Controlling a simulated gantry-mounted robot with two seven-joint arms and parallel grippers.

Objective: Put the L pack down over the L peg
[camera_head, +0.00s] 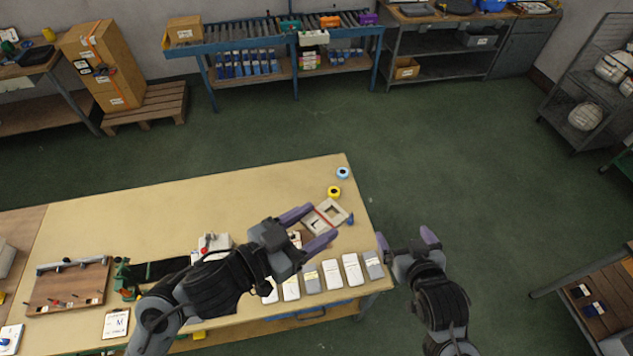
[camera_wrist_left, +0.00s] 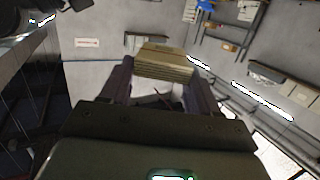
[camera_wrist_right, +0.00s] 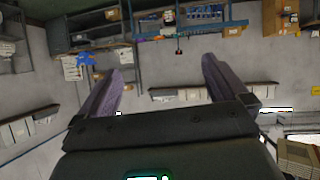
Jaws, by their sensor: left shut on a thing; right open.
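The pack (camera_head: 328,213) is a beige, layered block with a dark opening and a red band. My left gripper (camera_head: 322,221) is shut on it over the right end of the table. In the left wrist view the pack (camera_wrist_left: 163,63) sits between the fingertips, its stacked layers showing. A similar layered beige block (camera_wrist_right: 298,158) is cut off at the lower right of the right wrist view. My right gripper (camera_head: 408,239) is open and empty, beyond the table's right edge. I cannot make out an L peg; the left arm and pack hide part of the table.
Yellow (camera_head: 334,192) and blue (camera_head: 343,173) rolls lie behind the pack. Several white and grey pads (camera_head: 333,274) line the front edge. A wooden board (camera_head: 68,286) with small upright parts and an M card (camera_head: 116,323) are at left. The table's (camera_head: 190,215) back middle is clear.

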